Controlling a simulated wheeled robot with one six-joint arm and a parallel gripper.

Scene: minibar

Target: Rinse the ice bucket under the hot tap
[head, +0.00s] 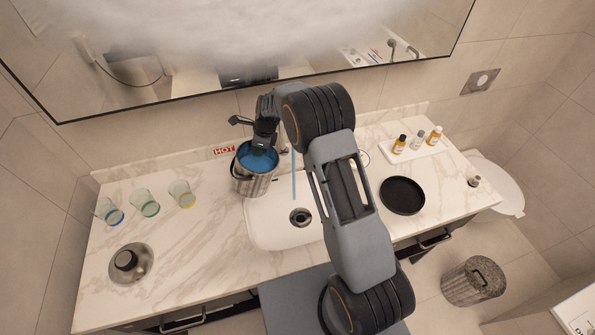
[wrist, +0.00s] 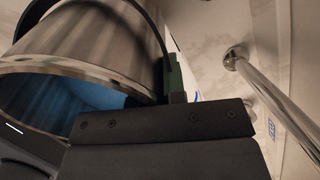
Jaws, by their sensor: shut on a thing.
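The ice bucket (head: 251,186) is a silver metal pail, blue inside, at the left edge of the sink (head: 265,232). My gripper (head: 262,143) is shut on its upper rim. I cannot tell whether the bucket rests on the counter or hangs just above it. In the wrist view the bucket (wrist: 110,45) fills the upper left, with a thin dark handle and a bluish inside. A thin blue stream (head: 294,178) falls into the sink, right of the bucket. My arm hides the spout.
Several glasses (head: 147,202) and a metal dish (head: 131,263) stand on the left counter. A black round tray (head: 402,195) and small bottles on a white tray (head: 416,150) are to the right. A mirror (head: 220,50) hangs behind. A chrome pipe (wrist: 270,90) shows in the wrist view.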

